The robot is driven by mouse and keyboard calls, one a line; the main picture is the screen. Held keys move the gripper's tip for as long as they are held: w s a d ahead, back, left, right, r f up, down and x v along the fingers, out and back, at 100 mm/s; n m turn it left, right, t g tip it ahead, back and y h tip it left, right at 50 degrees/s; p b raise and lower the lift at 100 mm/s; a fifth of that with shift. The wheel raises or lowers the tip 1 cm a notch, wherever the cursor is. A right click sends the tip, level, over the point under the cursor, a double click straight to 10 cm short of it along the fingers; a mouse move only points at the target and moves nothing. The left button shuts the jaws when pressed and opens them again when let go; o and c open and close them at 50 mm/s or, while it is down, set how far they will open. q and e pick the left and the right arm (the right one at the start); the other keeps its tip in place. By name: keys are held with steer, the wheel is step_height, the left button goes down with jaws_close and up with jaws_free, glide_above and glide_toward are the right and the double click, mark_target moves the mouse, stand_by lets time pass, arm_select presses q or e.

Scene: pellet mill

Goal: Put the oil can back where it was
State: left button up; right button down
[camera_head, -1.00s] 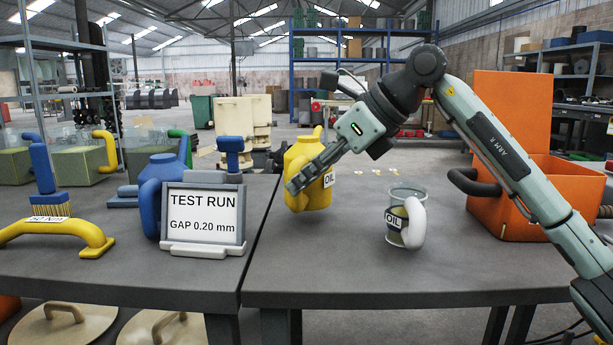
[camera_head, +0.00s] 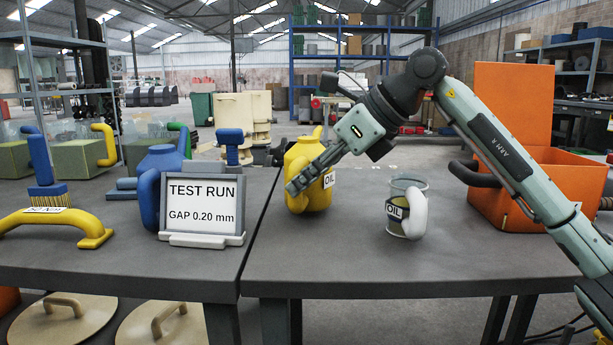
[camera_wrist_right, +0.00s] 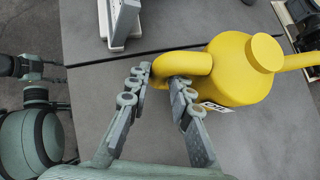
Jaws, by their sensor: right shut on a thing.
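The yellow oil can (camera_head: 309,172) with an OIL label is upright at the left end of the right-hand table (camera_head: 420,268). My right gripper (camera_head: 292,187) is shut on its yellow handle. The wrist view shows the right fingers (camera_wrist_right: 160,87) on either side of the handle, with the can's body (camera_wrist_right: 243,72) to their right. The can's base is at or very close to the tabletop; I cannot tell whether it touches. What looks like my left gripper (camera_wrist_right: 48,70) is small at the wrist view's left edge, its jaws unclear.
A clear OIL-labelled mug (camera_head: 398,212) with a white handle stands right of the can. An orange open box (camera_head: 530,195) is further right. The TEST RUN sign (camera_head: 203,208) and a blue container (camera_head: 160,172) stand left, across the table seam. The table's front middle is clear.

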stand_by(0.5)
steer(key=shift+f+b, duration=0.4)
steer(key=shift+f, duration=0.3)
stand_by(0.4)
steer(key=c, duration=1.4)
jaws_free()
steer(key=shift+c, duration=0.2)
steer(key=o, duration=0.3)
steer(key=shift+f, duration=0.15)
steer(key=o, duration=1.1)
steer(key=shift+d, duration=0.1)
